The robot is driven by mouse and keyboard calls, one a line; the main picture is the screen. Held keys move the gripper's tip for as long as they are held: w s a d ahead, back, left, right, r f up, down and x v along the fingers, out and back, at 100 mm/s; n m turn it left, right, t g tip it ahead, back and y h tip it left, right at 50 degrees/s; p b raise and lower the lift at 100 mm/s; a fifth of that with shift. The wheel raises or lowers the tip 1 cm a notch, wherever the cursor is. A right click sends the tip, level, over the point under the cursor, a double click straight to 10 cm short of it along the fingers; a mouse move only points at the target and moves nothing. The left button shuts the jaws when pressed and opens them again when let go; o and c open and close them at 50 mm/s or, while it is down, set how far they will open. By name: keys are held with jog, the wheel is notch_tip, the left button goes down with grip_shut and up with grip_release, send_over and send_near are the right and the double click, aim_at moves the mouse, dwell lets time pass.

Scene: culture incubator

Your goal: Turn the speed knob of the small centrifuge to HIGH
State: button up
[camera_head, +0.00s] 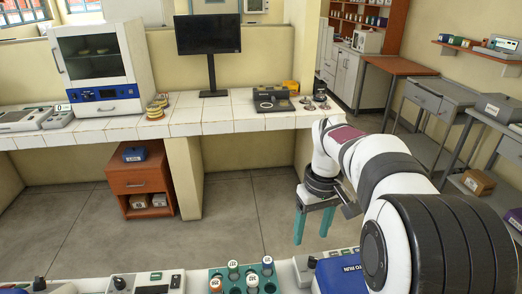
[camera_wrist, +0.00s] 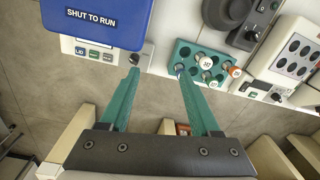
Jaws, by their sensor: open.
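The small centrifuge shows in the wrist view with its blue lid (camera_wrist: 95,20) marked "SHUT TO RUN" and a pale front panel (camera_wrist: 85,52) with small labelled buttons. A dark speed knob (camera_wrist: 134,59) sits at the panel's end, its setting too small to read. In the head view my arm hides much of the centrifuge; part of its blue lid (camera_head: 338,272) shows. My gripper (camera_wrist: 157,72) has two teal fingers spread apart with nothing between them. One fingertip appears close to the knob in the wrist view. In the head view my gripper (camera_head: 312,238) points down above the bench's edge.
A teal tube rack (camera_wrist: 190,48) with several capped tubes stands beside the centrifuge. Beyond it are a dark-topped device (camera_wrist: 240,22) and a white device with a knob (camera_wrist: 275,97). In the head view a far counter (camera_head: 190,120) holds an incubator (camera_head: 98,70).

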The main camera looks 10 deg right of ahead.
aim_at(313, 258)
jog(key=w+d+f+n, duration=0.2)
jog(key=w+d+f, duration=0.2)
jog(key=w+d, duration=0.15)
jog(key=f, duration=1.5)
jog(key=shift+w+a+f, duration=0.2)
jog(key=shift+w+a, duration=0.15)
jog(key=shift+a, duration=0.05)
grip_shut()
